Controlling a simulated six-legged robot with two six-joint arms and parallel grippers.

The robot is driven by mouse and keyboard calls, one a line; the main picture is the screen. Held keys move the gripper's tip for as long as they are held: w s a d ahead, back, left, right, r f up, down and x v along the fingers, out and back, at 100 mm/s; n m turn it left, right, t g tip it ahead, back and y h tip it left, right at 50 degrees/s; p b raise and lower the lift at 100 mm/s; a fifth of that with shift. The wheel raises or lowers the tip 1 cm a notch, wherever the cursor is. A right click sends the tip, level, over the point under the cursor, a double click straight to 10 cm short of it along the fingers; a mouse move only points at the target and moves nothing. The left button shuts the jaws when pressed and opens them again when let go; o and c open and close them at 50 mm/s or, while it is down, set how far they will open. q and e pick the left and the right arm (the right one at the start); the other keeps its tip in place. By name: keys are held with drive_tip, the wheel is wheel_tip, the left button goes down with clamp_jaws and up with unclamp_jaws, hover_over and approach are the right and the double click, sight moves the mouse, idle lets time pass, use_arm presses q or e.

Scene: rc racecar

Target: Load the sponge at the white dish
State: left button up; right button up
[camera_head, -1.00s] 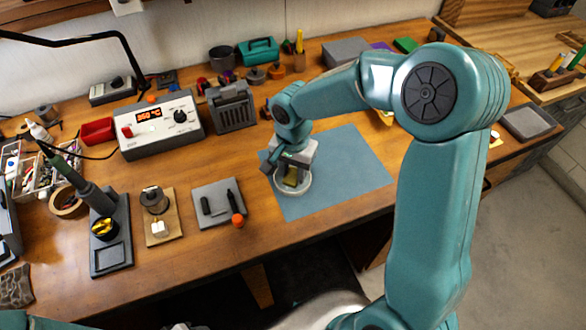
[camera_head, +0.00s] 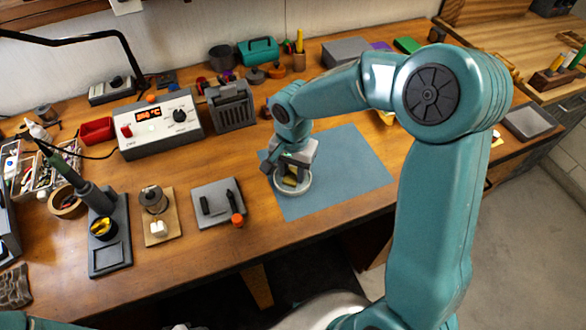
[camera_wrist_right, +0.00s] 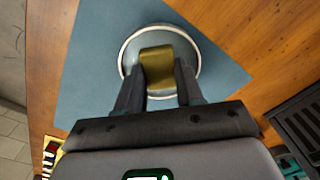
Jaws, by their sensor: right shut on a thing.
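The white dish (camera_head: 306,188) is round and shallow and sits on the left part of the blue mat. A yellow-brown sponge (camera_wrist_right: 157,62) is between the fingers of my right gripper (camera_wrist_right: 160,88), which is shut on it. The sponge is over the inside of the dish, and the dish rim shows around it in the right wrist view. In the head view, the right gripper (camera_head: 288,175) points down at the dish and partly hides the sponge. I cannot tell whether the sponge touches the dish floor. My left gripper is not in view.
The blue mat (camera_head: 350,170) is clear to the right of the dish. A soldering station (camera_head: 160,124) and a dark grey holder (camera_head: 232,108) stand behind.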

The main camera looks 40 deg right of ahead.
sight(292, 174)
idle(0.4)
drive_tip(key=shift+r+p, duration=1.9)
drive_tip(key=shift+r, duration=0.9)
drive_tip(key=shift+r+p, duration=0.4)
drive_tip(key=shift+r, duration=0.3)
drive_tip(key=shift+f, duration=0.1)
